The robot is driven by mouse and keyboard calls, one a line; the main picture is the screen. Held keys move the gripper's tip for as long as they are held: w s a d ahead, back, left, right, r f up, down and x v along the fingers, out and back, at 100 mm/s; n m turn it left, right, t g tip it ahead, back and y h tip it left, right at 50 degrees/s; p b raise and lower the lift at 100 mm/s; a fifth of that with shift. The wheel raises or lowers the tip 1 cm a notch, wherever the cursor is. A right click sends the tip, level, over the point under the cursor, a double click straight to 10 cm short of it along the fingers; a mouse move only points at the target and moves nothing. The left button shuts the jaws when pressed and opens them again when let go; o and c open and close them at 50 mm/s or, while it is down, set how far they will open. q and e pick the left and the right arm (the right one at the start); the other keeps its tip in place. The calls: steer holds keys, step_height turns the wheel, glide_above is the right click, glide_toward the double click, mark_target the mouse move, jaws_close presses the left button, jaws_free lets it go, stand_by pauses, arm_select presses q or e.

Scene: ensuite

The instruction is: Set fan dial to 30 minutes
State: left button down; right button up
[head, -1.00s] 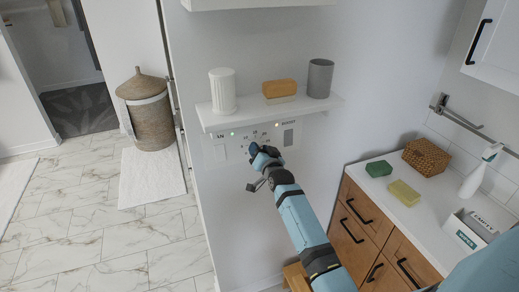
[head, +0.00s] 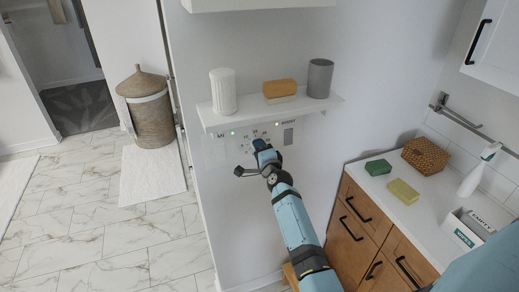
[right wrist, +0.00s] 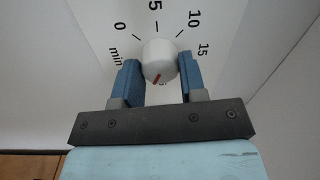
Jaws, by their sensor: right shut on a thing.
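The fan dial (right wrist: 159,58) is a round white knob with a red pointer line, seen in the right wrist view. The printed 0, 5, 10 and 15 run around its top from left to right, with "min" at the left. The red line points down and slightly left, away from these numbers; marks below the knob are mostly hidden. My right gripper (right wrist: 160,76) is shut on the dial, one blue finger on each side. In the head view my right gripper (head: 259,145) is at the wall panel (head: 221,152) and hides the knob. My left gripper is out of view.
A counter (head: 385,198) with sponges, a basket and a bottle stands at the right.

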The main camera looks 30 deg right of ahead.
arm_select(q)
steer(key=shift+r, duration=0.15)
arm_select(e)
steer(key=shift+r+m, duration=0.1)
steer(key=shift+m, duration=1.6)
steer(key=o, duration=0.9)
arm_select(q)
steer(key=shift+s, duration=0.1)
